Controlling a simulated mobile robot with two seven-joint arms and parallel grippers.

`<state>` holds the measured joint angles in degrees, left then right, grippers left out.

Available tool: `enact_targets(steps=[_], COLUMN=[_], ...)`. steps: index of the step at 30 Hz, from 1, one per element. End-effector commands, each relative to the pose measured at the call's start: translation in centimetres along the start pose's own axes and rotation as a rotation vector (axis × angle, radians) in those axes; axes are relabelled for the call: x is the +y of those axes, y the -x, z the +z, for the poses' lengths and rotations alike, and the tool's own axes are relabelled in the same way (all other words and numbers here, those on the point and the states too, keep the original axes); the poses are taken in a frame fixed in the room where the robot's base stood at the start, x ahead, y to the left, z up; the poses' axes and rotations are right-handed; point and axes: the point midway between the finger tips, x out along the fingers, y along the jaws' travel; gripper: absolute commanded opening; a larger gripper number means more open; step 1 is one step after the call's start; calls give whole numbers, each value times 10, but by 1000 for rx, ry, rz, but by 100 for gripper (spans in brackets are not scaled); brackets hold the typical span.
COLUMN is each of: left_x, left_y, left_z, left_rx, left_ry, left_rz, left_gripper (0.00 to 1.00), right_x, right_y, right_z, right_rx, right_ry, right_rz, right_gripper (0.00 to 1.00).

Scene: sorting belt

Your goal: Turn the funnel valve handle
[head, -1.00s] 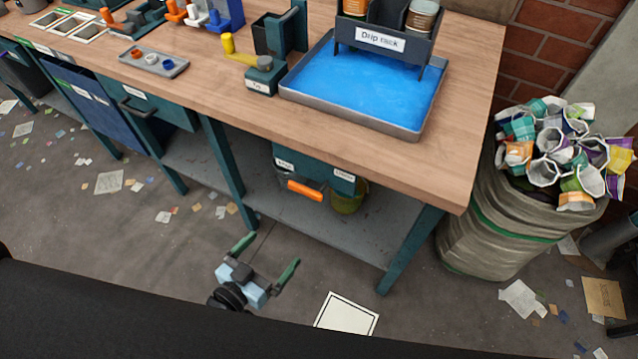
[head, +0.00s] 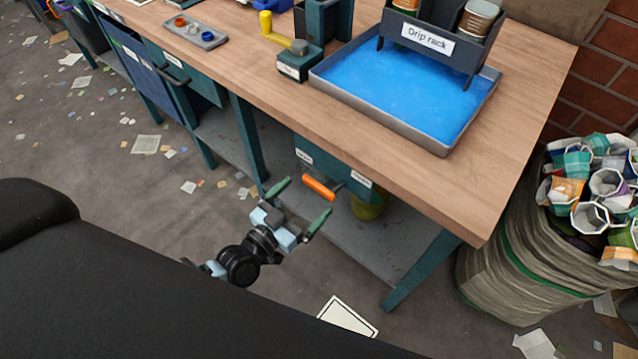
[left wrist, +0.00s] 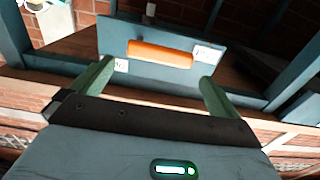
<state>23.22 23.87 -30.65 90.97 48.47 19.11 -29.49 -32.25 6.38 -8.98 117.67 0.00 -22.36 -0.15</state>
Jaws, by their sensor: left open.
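An orange bar handle (head: 319,188) sits on a teal panel (head: 345,180) under the bench, with a small white label on either side of it. In the left wrist view the orange handle (left wrist: 160,53) lies across the panel, nearly level. My left gripper (head: 302,203) is open, its two green fingers pointing at the panel. In the left wrist view the fingers stand apart below the handle, left and right of it, apparently not touching it. Nothing is between them. The label text is too small to read. My right gripper is not in view.
The wooden bench top (head: 400,150) overhangs the panel. A teal bench leg (head: 247,140) stands left of it and another (head: 425,262) to the right. A green-yellow container (head: 368,205) stands below the panel. A bag of cups (head: 525,245) is at the right.

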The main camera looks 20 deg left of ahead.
Motion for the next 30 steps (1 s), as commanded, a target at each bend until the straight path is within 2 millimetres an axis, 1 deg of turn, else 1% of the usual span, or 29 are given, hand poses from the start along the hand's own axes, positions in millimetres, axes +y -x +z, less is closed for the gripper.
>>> enact_targets(steps=[1, 3, 6, 10, 15, 23, 26, 30], left_x=[0, 0, 0, 0, 1, 1, 1, 0], left_y=[-10, -20, -35, -49, -57, -58, -58, -58], left_z=[-1, 0, 0, 0, 0, 0, 0, 0], left_rx=[3, 2, 0, 0, -1, -1, -1, -1], left_ry=[-1, 1, -1, 1, 0, 0, 0, 0], left_rz=[0, 0, 1, 1, 1, 1, 1, 1], left_gripper=[100, 100, 100, 100, 100, 100, 88, 70], right_x=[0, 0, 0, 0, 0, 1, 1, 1], right_y=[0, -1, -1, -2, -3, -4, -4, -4], right_z=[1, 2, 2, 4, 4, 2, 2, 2], right_rx=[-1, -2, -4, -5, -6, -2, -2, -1], right_ry=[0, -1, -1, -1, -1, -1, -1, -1], right_rz=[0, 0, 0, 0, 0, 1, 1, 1], right_gripper=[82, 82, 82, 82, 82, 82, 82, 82])
